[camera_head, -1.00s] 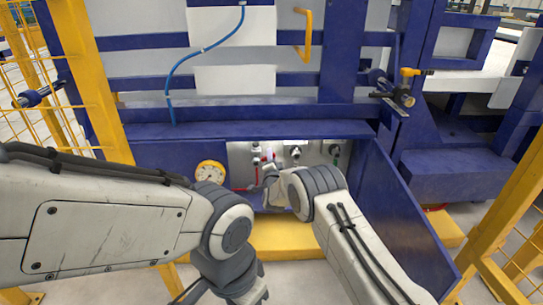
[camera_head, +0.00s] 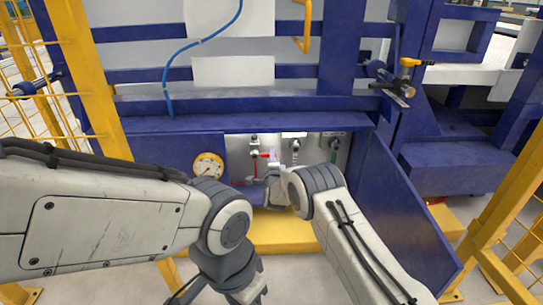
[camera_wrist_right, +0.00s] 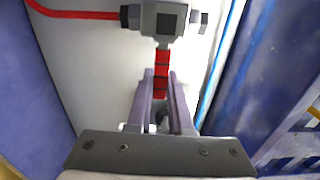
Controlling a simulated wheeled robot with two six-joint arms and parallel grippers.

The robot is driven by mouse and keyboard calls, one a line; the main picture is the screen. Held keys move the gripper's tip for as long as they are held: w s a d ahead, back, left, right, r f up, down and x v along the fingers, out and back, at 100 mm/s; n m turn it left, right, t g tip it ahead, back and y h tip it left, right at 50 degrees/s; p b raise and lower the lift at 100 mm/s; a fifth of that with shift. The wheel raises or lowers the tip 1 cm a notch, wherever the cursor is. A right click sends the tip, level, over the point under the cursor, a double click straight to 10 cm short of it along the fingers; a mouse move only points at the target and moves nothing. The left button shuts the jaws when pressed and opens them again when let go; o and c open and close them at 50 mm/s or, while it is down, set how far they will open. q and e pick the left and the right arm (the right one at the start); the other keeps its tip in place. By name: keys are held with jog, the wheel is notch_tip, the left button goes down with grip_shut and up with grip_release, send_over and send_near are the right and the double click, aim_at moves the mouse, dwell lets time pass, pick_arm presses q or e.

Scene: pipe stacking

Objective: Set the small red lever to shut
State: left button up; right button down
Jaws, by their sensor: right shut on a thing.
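The small red lever (camera_head: 264,155) sticks out from a grey valve (camera_head: 254,147) on the pale panel inside the blue box. In the right wrist view the lever (camera_wrist_right: 162,70) runs from the valve body (camera_wrist_right: 165,18) down between the two fingers.
A round yellow gauge (camera_head: 208,166) is left of the panel. Other fittings, including a green-marked one (camera_head: 334,146), are to the right of the lever. A red hose (camera_wrist_right: 85,14) runs from the valve.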

jog(key=shift+f, duration=0.1)
jog(key=c, duration=0.8)
grip_release()
jog(key=shift+s, duration=0.2)
jog(key=s+p, duration=0.2)
jog(key=s, duration=0.1)
jog(key=s+p, duration=0.2)
jog(key=s, duration=0.1)
jog(key=s+d+p, duration=0.1)
jog(key=s+p, duration=0.1)
jog(key=s, duration=0.2)
